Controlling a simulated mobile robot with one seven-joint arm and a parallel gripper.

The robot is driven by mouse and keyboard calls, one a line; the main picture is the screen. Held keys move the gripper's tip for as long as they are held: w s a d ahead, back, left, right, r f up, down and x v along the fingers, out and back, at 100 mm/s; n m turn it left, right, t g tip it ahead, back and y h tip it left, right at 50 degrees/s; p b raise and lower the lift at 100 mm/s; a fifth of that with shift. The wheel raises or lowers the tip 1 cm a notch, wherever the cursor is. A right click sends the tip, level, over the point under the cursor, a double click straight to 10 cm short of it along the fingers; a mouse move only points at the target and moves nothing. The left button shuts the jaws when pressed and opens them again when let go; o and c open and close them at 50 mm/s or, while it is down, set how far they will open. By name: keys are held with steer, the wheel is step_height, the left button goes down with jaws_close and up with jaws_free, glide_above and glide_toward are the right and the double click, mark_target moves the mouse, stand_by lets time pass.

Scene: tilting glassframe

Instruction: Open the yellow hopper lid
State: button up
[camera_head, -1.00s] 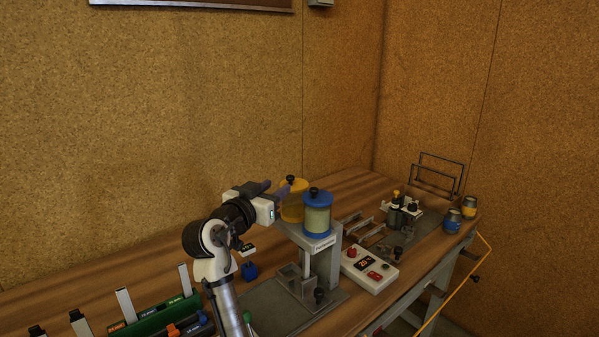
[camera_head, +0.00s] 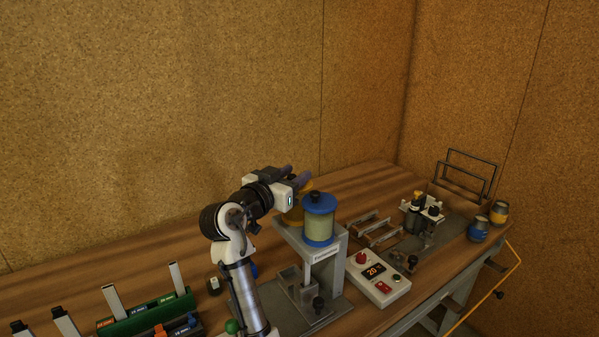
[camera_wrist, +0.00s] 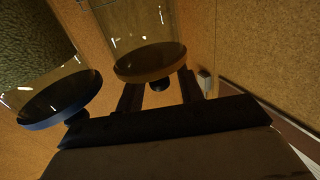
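The yellow hopper (camera_head: 293,217) stands behind the blue-lidded hopper (camera_head: 318,230) on a grey stand, partly hidden by my gripper and the blue hopper. Part of its yellow lid (camera_head: 306,186) shows beside my fingers. My gripper (camera_head: 291,173) is at the lid's top, its fingers apart. The wrist view is upside down and shows the clear yellow hopper with its lid (camera_wrist: 150,64) on. Its black knob (camera_wrist: 160,85) appears between my two open fingers (camera_wrist: 159,92). I cannot tell whether they touch it.
The blue lid (camera_head: 319,203) with its black knob is close beside my gripper; it also shows in the wrist view (camera_wrist: 58,102). A control box (camera_head: 377,278) and a fixture (camera_head: 420,212) stand to the right. The cork wall (camera_head: 150,120) is behind.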

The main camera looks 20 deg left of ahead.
steer(key=shift+s+a, duration=0.1)
steer(key=shift+s, duration=0.05)
steer(key=shift+c, duration=0.5)
jaws_close()
